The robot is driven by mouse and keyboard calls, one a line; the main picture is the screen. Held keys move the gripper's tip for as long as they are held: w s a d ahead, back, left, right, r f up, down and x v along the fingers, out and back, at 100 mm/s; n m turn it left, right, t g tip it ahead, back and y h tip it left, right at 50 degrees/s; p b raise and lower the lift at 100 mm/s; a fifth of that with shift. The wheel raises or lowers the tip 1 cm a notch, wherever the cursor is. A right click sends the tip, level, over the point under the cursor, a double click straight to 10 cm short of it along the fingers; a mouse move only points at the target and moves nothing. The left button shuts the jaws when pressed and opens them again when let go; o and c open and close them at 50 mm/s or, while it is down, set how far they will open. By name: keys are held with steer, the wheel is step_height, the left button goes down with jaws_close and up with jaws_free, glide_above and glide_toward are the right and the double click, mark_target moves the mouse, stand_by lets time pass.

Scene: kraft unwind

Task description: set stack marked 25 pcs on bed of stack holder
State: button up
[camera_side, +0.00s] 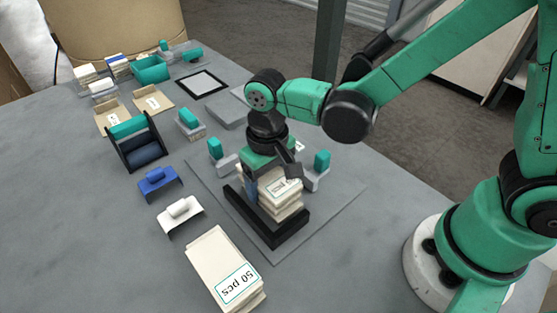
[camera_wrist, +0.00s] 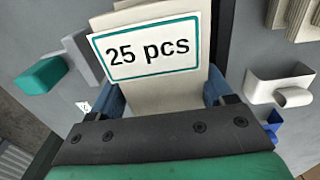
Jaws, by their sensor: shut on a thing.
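The stack marked 25 pcs (camera_wrist: 150,50) is a cream pile with a teal-bordered label, seen close in the wrist view. In the side view the stack (camera_side: 281,195) is at the stack holder (camera_side: 262,228), a black angled frame on a grey plate. My gripper (camera_wrist: 165,100) is shut on the stack, with a blue-grey finger on each side of it. In the side view my gripper (camera_side: 268,178) points down over the holder. The stack is within the holder's black walls; whether it touches the bed is hidden.
Teal-topped clamps (camera_side: 321,163) stand beside the holder. A stack marked 50 pcs (camera_side: 222,268) lies at the front. A white bracket (camera_side: 180,215), a blue bracket (camera_side: 158,182) and a black cradle with a roll (camera_side: 137,142) stand to the left. The table's front left is clear.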

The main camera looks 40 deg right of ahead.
steer(key=shift+f, duration=0.4)
steer(key=o, duration=1.3)
steer(key=shift+r, duration=4)
steer(key=d+r+t, duration=0.1)
steer(key=d+t, duration=0.1)
steer(key=d, duration=0.2)
steer(key=s+d+r+t, duration=0.1)
steer(key=d+t, duration=0.1)
steer(key=d, duration=0.2)
steer(key=s+d+r+t, duration=0.1)
steer(key=d+t, duration=0.2)
steer(key=d, duration=0.1)
steer(key=shift+d+r, duration=0.15)
steer(key=shift+r, duration=0.1)
